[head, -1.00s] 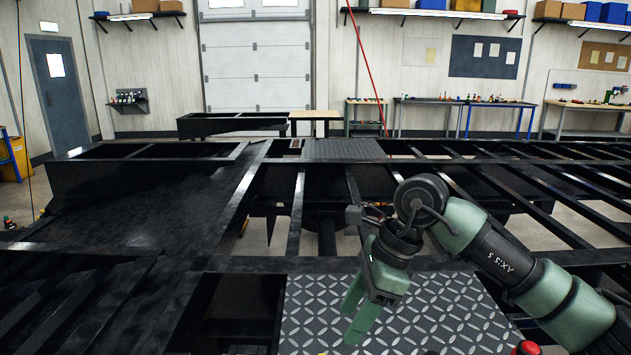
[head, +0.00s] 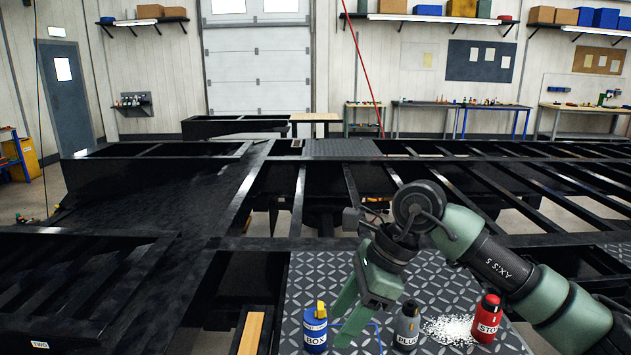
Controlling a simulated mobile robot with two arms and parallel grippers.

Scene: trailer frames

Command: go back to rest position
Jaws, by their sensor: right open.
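My right gripper (head: 345,322) hangs over the diamond-patterned metal plate, fingers pointing down and apart, with nothing seen between them. Its green arm reaches in from the right. A blue bottle labelled BOX (head: 315,332) stands just left of the fingers. A grey bottle labelled PLUG (head: 407,326) stands to their right, with a thin blue cable near the fingers. A red bottle labelled STOP (head: 487,318) stands further right. My left gripper is not in view.
The diamond plate (head: 310,275) sits in a black trailer frame (head: 275,243) with open gaps between beams. White granules (head: 450,329) lie between the grey and red bottles. A wooden strip (head: 251,332) lies left of the plate. Workbenches (head: 430,104) stand along the back wall.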

